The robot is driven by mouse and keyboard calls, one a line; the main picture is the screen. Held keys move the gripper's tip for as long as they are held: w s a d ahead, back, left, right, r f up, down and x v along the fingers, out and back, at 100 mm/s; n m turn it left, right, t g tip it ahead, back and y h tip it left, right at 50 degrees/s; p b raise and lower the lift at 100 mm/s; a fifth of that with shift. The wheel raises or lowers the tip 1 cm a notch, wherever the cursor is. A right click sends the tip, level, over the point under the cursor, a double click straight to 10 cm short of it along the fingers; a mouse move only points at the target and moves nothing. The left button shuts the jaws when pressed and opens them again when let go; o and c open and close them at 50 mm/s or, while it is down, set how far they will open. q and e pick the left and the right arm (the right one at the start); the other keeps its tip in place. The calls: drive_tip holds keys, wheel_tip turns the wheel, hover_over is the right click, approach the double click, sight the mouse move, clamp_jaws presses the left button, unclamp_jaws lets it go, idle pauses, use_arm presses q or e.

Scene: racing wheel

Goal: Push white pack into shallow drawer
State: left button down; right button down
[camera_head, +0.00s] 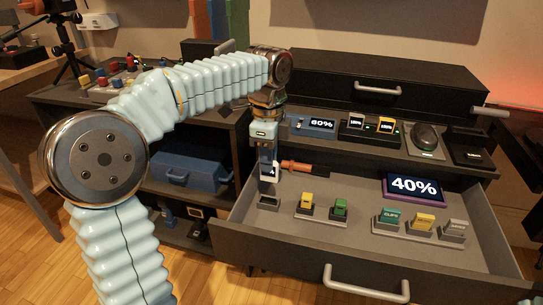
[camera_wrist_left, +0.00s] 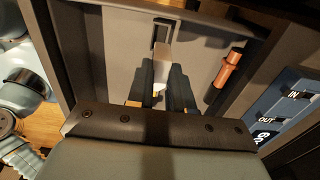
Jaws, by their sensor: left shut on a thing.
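My left gripper (camera_head: 268,172) reaches down into the left part of the open shallow drawer (camera_head: 312,180). It is shut on the white pack, whose pale end shows between the dark fingers in the left wrist view (camera_wrist_left: 161,62). The fingers hide much of the pack. A dark, empty-looking holder (camera_head: 269,203) sits on the drawer floor just below and in front of the gripper. In the wrist view a dark slot (camera_wrist_left: 165,33) lies beyond the pack; the pack appears apart from it. My right gripper is not in view.
An orange-handled tool (camera_head: 297,166) lies right beside the gripper. Yellow (camera_head: 306,201) and green (camera_head: 340,206) packs stand to the right, with several more in a row (camera_head: 418,222). A "40%" display (camera_head: 414,186) is at the drawer's back right. The drawer's front wall (camera_head: 300,262) is nearest.

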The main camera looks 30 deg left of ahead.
sight(267, 179)
use_arm(q)
drive_tip(key=shift+r, duration=0.1)
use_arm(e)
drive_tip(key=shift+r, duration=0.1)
